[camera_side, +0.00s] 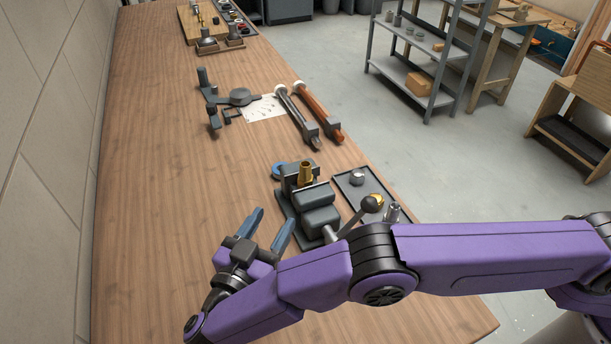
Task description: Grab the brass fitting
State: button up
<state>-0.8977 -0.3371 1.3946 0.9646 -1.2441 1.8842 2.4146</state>
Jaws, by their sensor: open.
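A brass fitting (306,173) stands upright at the jaws of a dark grey bench vise (318,207). Another small brass-coloured piece (376,200) lies on a dark tray to the right of the vise. My gripper (268,227) is open and empty, to the left of the vise and apart from the brass fitting. Its two blue-grey fingers point away from the camera, up the picture. The lower part of the brass fitting is hidden by the vise.
The dark tray (343,184) also holds grey metal pieces. A blue ring (280,170) lies behind the vise. The wooden table (150,190) is clear on the left.

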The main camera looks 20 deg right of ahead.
aim_at(303, 169)
jog(key=x, duration=1.6)
jog(key=shift+w+d, duration=0.2)
jog(key=shift+w, duration=0.05)
grip_shut()
